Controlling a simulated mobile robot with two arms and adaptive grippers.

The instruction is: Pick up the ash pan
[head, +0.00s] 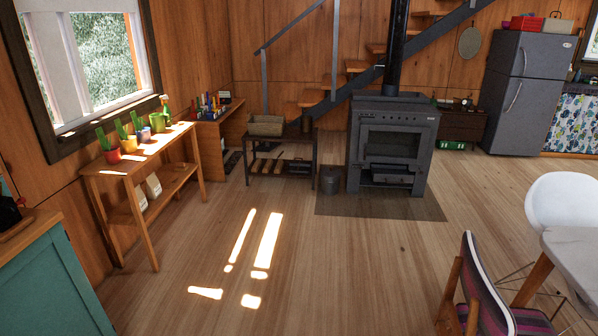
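The black wood stove (390,142) stands at the back, right of centre, on a dark floor plate. In the low opening under its glass door is a dark, shallow drawer-like part (392,179) that may be the ash pan; it is too small and dark to be sure. A dark metal bucket (330,181) stands on the floor just left of the stove. Neither of my grippers is in view.
A low bench (283,137) with a basket (266,125) stands left of the stove. A narrow plant table (177,178) runs along the left wall. A striped chair (482,290), white chair (562,200) and table (580,255) fill the right front. The middle floor is clear.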

